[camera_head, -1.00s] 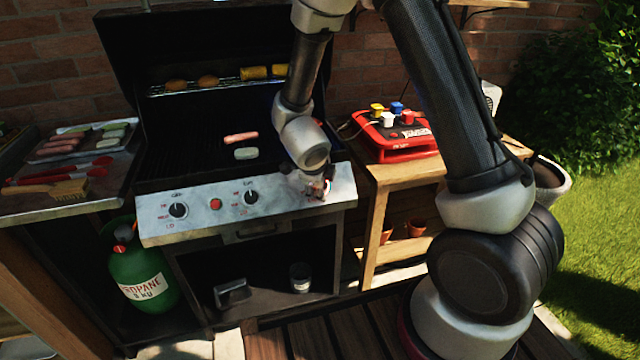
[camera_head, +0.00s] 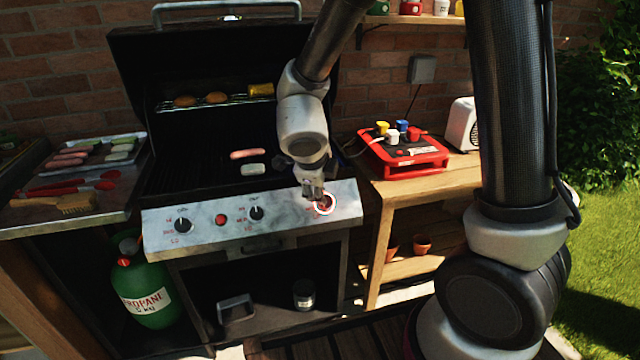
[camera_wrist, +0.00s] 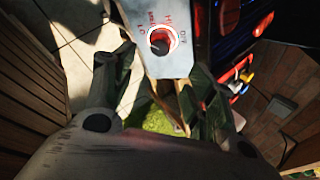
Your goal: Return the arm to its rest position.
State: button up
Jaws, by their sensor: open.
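My arm reaches from the right over the grill, with its forearm slanting down to the control panel (camera_head: 290,215). My gripper (camera_head: 314,190) hangs in front of the panel's right end, close to the right knob (camera_head: 325,205), which has a lit red-white ring. In the wrist view my gripper's fingers (camera_wrist: 158,72) are spread with nothing between them. The knob (camera_wrist: 160,41) shows beyond them, apart from the fingertips. The fingers look small and partly blurred in the head view.
The grill (camera_head: 210,150) has its lid up, with a sausage (camera_head: 248,154) and a pale patty (camera_head: 253,169) on the grate. A wooden side table (camera_head: 440,175) holds a red device (camera_head: 405,160). A food tray (camera_head: 130,158) lies left. Lawn is open at right.

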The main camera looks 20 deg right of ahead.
jog(key=s+a+r+n+y, duration=0.25)
jog(key=a+n+y, duration=0.55)
jog(key=n, duration=0.5)
jog(key=s+d+r+n+g+y, duration=0.1)
jog(key=s+d+r+n+g, duration=0.25)
jog(key=s+n, duration=0.35)
jog(key=s+d+r+n+h, duration=0.1)
jog(key=s+d+r+h, duration=0.1)
jog(key=s+d+r, duration=0.2)
jog(key=s+d+r+n+t+h, duration=0.1)
jog(key=s+d+r+n+h, duration=0.1)
jog(key=d, duration=0.9)
jog(key=s+d+r+n+t+h, duration=0.1)
jog(key=s+d+r+n, duration=0.1)
jog(key=s+d+r, duration=0.3)
jog(key=shift+s+d+r+h, duration=0.3)
jog(key=shift+d+r+h, duration=0.1)
jog(key=shift+d, duration=1.15)
jog(key=shift+c, duration=0.3)
